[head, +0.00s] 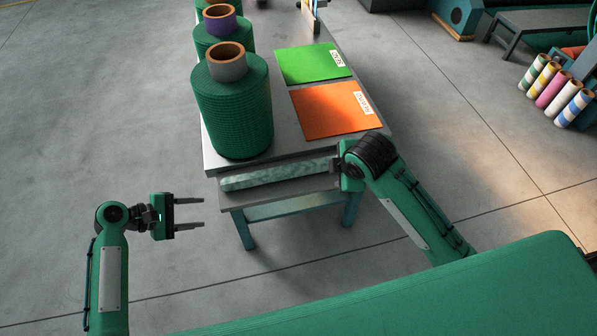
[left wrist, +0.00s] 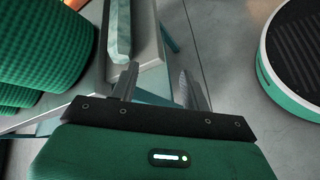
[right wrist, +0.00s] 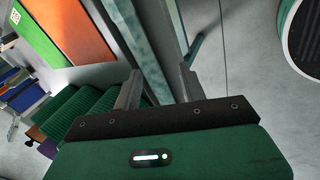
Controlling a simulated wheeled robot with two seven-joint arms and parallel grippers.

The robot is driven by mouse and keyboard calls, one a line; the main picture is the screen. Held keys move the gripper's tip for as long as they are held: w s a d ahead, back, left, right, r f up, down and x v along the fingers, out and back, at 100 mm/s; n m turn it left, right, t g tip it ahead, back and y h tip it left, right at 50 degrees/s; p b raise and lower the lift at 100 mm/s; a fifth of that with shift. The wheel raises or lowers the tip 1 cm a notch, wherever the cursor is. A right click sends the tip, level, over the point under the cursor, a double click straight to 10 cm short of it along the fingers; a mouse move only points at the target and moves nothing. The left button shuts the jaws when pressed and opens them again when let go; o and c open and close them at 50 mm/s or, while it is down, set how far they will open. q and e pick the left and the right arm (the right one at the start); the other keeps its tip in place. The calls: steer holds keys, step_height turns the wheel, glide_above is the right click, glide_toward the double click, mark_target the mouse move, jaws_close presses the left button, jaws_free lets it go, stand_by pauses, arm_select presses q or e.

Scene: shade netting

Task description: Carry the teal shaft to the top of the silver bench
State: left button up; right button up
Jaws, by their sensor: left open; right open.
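The teal shaft (head: 275,175) is a long marbled bar lying on a lower ledge under the front edge of the silver bench's top (head: 215,158). Its near end also shows in the left wrist view (left wrist: 120,38), ahead of my left gripper's fingers. My left gripper (head: 202,212) is open and empty, left of the bench and apart from the shaft. My right gripper (head: 336,165) is open at the shaft's right end. In the right wrist view a strip of the shaft (right wrist: 148,98) shows between its fingers; whether they touch it I cannot tell.
Green netting rolls (head: 232,110) stand along the bench's left side. An orange sheet (head: 330,112) and a green sheet (head: 308,64) lie on the top. Colourful rolls (head: 555,90) stand on the floor at right. The floor left of the bench is clear.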

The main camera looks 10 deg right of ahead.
mark_target(236, 181)
arm_select(q)
steer(key=w+r+n+h, duration=0.2)
steer(key=w+r, duration=0.2)
steer(key=shift+w+a+n+t, duration=0.2)
steer(key=shift+a+n+t, duration=0.1)
steer(key=shift+a, duration=0.05)
arm_select(e)
steer(key=w+r+n, duration=0.2)
steer(key=shift+w+d+r, duration=0.35)
steer(key=shift+d+r, duration=0.05)
arm_select(q)
steer(key=shift+d, duration=0.1)
arm_select(e)
steer(key=shift+f, duration=0.1)
arm_select(q)
steer(key=x, duration=1.3)
steer(key=shift+d, duration=0.35)
arm_select(e)
steer(key=x, duration=1.3)
steer(key=shift+w+d+f, duration=0.2)
steer(key=shift+w+d, duration=0.1)
steer(key=shift+w, duration=0.05)
arm_select(q)
jaws_close()
arm_select(e)
jaws_close()
